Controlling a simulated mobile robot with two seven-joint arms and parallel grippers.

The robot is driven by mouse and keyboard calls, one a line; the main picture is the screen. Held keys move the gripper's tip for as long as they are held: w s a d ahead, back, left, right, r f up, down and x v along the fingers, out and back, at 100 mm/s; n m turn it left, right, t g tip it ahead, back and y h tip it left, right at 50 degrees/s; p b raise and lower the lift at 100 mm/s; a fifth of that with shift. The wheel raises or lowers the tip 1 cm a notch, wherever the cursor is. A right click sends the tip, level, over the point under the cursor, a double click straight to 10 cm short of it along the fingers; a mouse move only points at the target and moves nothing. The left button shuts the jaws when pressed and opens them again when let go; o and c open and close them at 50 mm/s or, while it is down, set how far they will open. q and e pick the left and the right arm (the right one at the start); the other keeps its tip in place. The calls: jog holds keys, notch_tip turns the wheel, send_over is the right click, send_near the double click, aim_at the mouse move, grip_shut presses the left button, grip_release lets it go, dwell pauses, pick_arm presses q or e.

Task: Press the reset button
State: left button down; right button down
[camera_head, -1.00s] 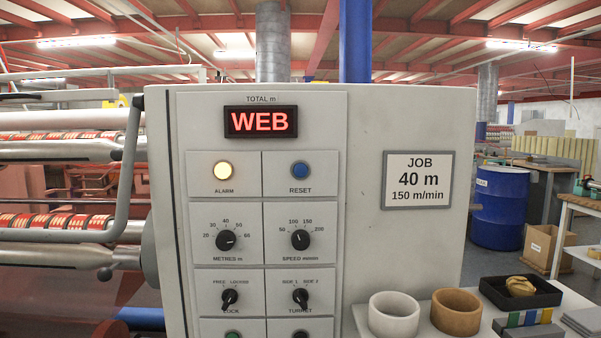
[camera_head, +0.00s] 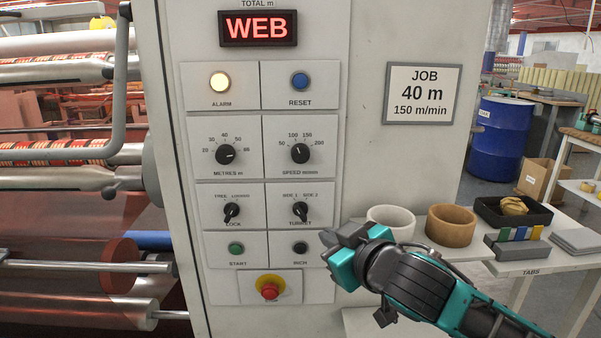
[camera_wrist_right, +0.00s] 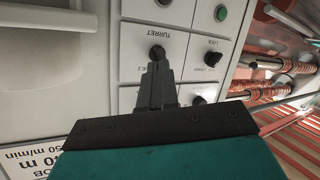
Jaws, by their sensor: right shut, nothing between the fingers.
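The blue reset button (camera_head: 300,81) sits at the upper right of the control panel, above the label RESET. The lit alarm lamp (camera_head: 220,82) is to its left, and the red display (camera_head: 258,27) above reads WEB. My right gripper (camera_head: 326,236) is shut and empty, in front of the panel's lower right edge near the turret knob (camera_head: 300,211) and the inch button, well below the reset button. In the right wrist view the shut fingers (camera_wrist_right: 157,75) point at the panel, with the turret knob (camera_wrist_right: 157,54) just beyond their tips. My left gripper is not in view.
A speed knob (camera_head: 300,153) lies between the reset button and my gripper's height. A red stop button (camera_head: 269,288) is low on the panel. White and brown rings (camera_head: 452,226) stand on a shelf at right. Rollers (camera_head: 60,178) are at left.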

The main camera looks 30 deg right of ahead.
aim_at(300, 81)
jog(key=a+r+n+t+y, duration=0.2)
jog(key=r+n+t+y, duration=0.1)
jog(key=r, duration=0.9)
jog(key=a+r+n+t+y, duration=0.2)
jog(key=r+t+y, duration=0.1)
jog(key=r, duration=0.9)
jog(key=shift+w+a+n+t+y, duration=0.2)
jog(key=shift+w+n+t+y, duration=0.1)
jog(key=shift+n, duration=0.1)
jog(key=w+d+p, duration=0.1)
jog(key=w, duration=0.1)
jog(key=w+d+p, duration=0.1)
jog(key=w+d, duration=0.1)
jog(key=w, duration=0.1)
jog(key=w+d+p, duration=0.1)
jog(key=w+p, duration=0.1)
jog(key=shift+w+d, duration=0.3)
jog(key=shift+d, duration=0.05)
jog(key=shift+w, duration=0.1)
